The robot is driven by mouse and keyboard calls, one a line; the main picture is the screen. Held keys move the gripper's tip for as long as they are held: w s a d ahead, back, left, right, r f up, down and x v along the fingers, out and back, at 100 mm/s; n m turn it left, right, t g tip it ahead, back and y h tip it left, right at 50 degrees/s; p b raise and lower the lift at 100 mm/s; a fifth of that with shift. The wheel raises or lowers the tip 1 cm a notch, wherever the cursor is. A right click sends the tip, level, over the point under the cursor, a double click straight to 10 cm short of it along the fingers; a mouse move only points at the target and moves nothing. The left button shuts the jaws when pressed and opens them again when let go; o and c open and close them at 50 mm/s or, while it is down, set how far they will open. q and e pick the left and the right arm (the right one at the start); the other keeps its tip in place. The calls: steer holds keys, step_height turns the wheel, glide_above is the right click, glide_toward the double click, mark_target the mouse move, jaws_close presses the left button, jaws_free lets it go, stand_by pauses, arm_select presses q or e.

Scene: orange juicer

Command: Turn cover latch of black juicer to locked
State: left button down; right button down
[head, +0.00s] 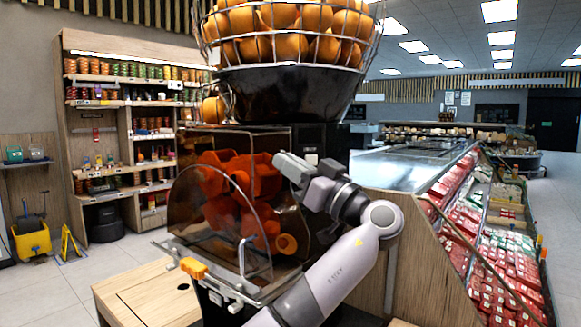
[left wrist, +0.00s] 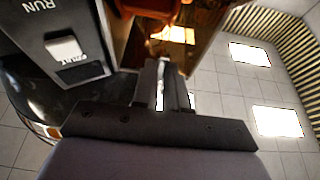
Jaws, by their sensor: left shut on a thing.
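The black juicer (head: 305,140) stands in the middle of the head view, with orange-red pressing drums (head: 225,180) behind its tinted clear cover (head: 185,215). My left gripper (head: 283,163) is at the upper right of the cover, beside the black housing. In the left wrist view its fingers (left wrist: 165,70) are close together at the brown cover edge. They are shut on a small part there, seemingly the cover latch, which the fingers hide; I cannot tell its angle. A panel (left wrist: 65,40) marked RUN with a white switch lies left of the fingers. My right gripper is not in view.
A wire basket of oranges (head: 285,30) sits on top of the juicer. A wooden counter (head: 150,295) is below left. A refrigerated display (head: 480,230) stands to the right, and stocked shelves (head: 130,130) stand behind left. Open floor lies at the left.

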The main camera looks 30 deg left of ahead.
arm_select(q)
steer(key=shift+s+r+m+t+h+p, duration=0.1)
steer(key=shift+m+t+h+p, duration=0.75)
steer(key=shift+m, duration=2.8)
steer(key=shift+s+r+m+t+h+p, duration=0.15)
steer(key=shift+m+t+h, duration=1.15)
steer(key=shift+m, duration=2.3)
steer(key=shift+f+m+t+h+p, duration=0.1)
steer(key=shift+m+t+h+p, duration=0.75)
steer(key=shift+m, duration=2.8)
steer(key=shift+h, duration=0.3)
steer(key=c, duration=1.2)
jaws_free()
steer(key=shift+r, duration=0.1)
steer(key=shift+o, duration=0.2)
steer(key=shift+d, duration=0.1)
